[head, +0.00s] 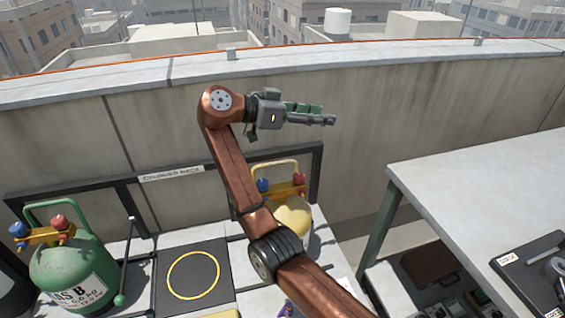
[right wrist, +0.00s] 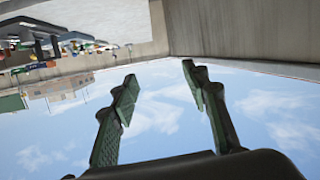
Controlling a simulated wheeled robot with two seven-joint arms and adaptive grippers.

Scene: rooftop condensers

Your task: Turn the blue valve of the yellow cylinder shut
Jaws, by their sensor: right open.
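The yellow cylinder (head: 291,217) stands at the cylinder rack, partly hidden behind my right arm. Its blue valve (head: 263,186) is on the left of its top and a red valve (head: 299,178) is on the right. My right gripper (head: 326,119) is raised above and behind the cylinder, in front of the parapet wall, pointing right and apart from the valves. In the right wrist view its two fingers (right wrist: 157,80) are spread with only sky between them. My left gripper is not in view.
A green cylinder (head: 72,272) with its own blue and red valves stands at the left. A black mat (head: 162,295) with a yellow ring lies between the cylinders. A grey table (head: 480,180) with a black case (head: 535,275) is at the right. The parapet (head: 400,110) runs behind.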

